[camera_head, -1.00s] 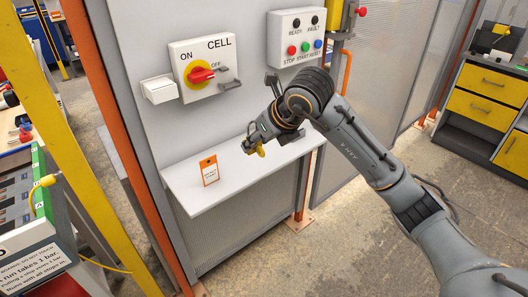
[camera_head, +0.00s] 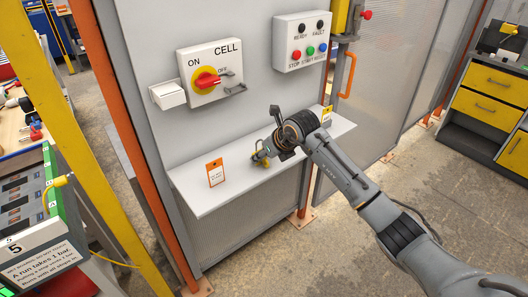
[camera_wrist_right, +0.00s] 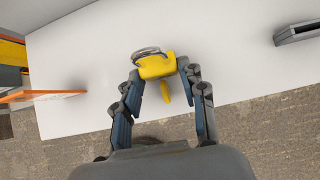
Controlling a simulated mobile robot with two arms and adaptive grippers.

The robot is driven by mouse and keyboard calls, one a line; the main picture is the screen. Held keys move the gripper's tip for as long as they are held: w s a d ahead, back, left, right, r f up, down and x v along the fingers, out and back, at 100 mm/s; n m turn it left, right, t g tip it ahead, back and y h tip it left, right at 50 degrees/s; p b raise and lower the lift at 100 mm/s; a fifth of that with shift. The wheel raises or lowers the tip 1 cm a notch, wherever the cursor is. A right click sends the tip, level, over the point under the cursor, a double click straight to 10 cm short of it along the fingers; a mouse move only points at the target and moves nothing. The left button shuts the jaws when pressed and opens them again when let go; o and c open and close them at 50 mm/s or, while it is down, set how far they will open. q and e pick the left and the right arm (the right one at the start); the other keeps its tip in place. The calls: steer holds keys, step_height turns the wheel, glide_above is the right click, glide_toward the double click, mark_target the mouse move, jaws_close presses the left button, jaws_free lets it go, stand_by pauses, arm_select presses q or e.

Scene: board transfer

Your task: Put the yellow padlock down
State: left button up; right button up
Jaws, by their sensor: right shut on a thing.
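The yellow padlock (camera_wrist_right: 157,66) with its grey shackle is between the fingertips of my right gripper (camera_wrist_right: 160,78) in the right wrist view. The gripper is shut on its body. In the head view the padlock (camera_head: 260,157) shows small at the end of my right arm, over the white shelf (camera_head: 205,197) or touching it; I cannot tell which. A yellow piece, perhaps a key, hangs from the padlock in the wrist view. My left gripper is not in view.
An orange-edged tag (camera_head: 215,172) stands on the shelf left of the padlock. Behind are the CELL switch box (camera_head: 210,72) and the button box (camera_head: 303,42). A small yellow label (camera_head: 326,114) stands at the shelf's right end. The shelf's front left is bare.

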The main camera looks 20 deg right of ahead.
steer(key=shift+f, duration=0.1)
steer(key=o, duration=1.1)
steer(key=shift+o, duration=0.2)
steer(key=shift+r, duration=0.35)
steer(key=b+v, duration=0.1)
steer(key=v, duration=1)
steer(key=shift+s+r+b, duration=0.25)
steer(key=shift+s+b, duration=0.05)
steer(key=shift+b, duration=0.05)
steer(key=shift+d, duration=0.1)
